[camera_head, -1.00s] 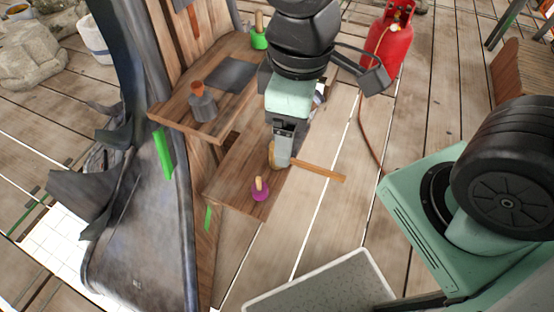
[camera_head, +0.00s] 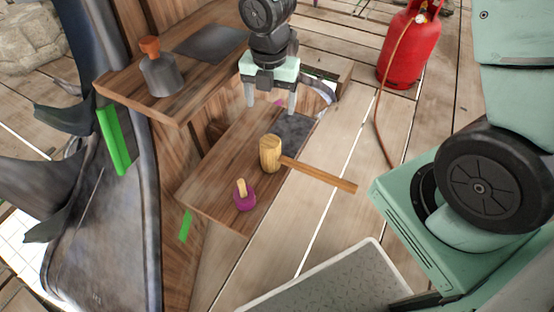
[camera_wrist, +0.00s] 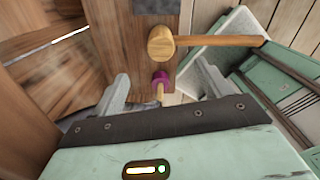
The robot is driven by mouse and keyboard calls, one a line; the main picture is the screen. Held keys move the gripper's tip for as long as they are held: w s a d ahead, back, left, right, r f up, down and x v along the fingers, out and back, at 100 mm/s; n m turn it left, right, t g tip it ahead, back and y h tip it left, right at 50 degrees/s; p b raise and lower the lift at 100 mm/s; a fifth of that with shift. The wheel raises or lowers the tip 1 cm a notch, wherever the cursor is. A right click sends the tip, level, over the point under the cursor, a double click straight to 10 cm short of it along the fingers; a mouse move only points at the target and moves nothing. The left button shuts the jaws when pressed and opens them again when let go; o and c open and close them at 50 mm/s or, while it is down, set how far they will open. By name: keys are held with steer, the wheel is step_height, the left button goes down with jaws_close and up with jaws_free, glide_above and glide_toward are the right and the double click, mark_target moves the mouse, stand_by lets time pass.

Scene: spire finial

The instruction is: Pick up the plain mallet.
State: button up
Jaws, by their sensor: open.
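The plain mallet (camera_head: 270,154) has a pale wooden cylindrical head on the lower shelf. Its brown handle sticks out past the shelf edge to the right. In the wrist view the mallet (camera_wrist: 161,43) lies beyond my fingers, with its handle pointing right. My gripper (camera_head: 270,104) is open and empty, above the far part of the lower shelf and behind the mallet, apart from it. In the wrist view my gripper's two fingers (camera_wrist: 163,88) are spread wide.
A purple-based tool with a wooden handle (camera_head: 244,196) stands on the lower shelf (camera_head: 215,185) near the mallet. A grey tool with an orange-brown top (camera_head: 160,72) stands on the upper shelf (camera_head: 185,100). A red gas cylinder (camera_head: 402,50) stands behind right.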

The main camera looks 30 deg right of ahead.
mark_target(270, 141)
step_height(270, 141, down, 9)
steer(key=b, duration=0.2)
steer(key=shift+f+b, duration=0.15)
steer(key=shift+b, duration=0.2)
steer(key=f, duration=0.1)
steer(key=f+b, duration=0.1)
steer(key=f, duration=0.1)
steer(key=f+b, duration=0.1)
steer(key=f, duration=0.1)
steer(key=shift+s+a+f, duration=0.1)
steer(key=shift+s+a, duration=0.25)
steer(key=c, duration=1.2)
